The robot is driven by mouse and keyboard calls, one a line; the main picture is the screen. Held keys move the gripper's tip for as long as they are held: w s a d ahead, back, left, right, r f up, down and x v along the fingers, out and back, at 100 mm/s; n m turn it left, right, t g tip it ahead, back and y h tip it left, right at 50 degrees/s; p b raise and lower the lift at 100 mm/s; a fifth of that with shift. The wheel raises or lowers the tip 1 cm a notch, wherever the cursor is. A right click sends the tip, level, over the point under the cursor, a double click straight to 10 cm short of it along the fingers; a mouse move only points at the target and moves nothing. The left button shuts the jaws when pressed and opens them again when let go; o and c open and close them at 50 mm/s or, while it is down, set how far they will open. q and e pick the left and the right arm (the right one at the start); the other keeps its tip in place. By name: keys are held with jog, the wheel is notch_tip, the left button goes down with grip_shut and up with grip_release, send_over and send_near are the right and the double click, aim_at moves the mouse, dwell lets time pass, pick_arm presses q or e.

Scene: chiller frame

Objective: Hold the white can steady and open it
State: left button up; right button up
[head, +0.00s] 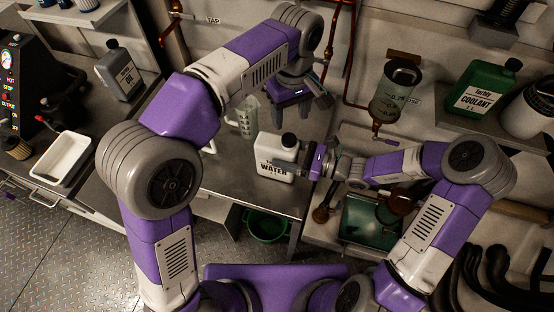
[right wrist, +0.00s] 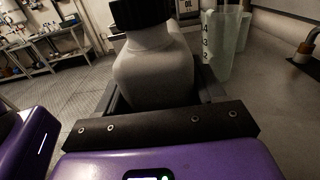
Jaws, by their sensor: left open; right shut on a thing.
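The white can (head: 272,158), labelled WATER, stands upright on the grey bench near its front right corner. Its black cap (head: 289,140) is on the neck. My right gripper (head: 307,161) is shut on the can's body from the right. In the right wrist view the white can (right wrist: 155,68) sits between the two fingers, with its black cap (right wrist: 140,13) at the top edge. My left gripper (head: 301,106) is open and empty, pointing down above and slightly behind the cap, apart from it.
A clear measuring jug (head: 246,117) stands behind the can, left of my left gripper; it also shows in the right wrist view (right wrist: 222,45). A grey oil can (head: 119,72) and a white tray (head: 63,158) are further left. A green bucket (head: 266,226) is below the bench.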

aim_at(289, 138)
grip_shut()
pick_arm(q)
jog(key=m, duration=1.6)
jog(key=shift+f+m, duration=0.1)
jog(key=shift+m, duration=0.3)
jog(key=m, duration=0.3)
jog(key=shift+m, duration=0.4)
jog(key=m, duration=1)
jog(key=shift+m, duration=0.3)
jog(key=m, duration=0.4)
jog(key=shift+f+m, duration=0.25)
jog(key=shift+m, duration=0.15)
notch_tip(289, 138, down, 7)
jog(key=shift+f, duration=0.2)
jog(key=shift+c, duration=0.4)
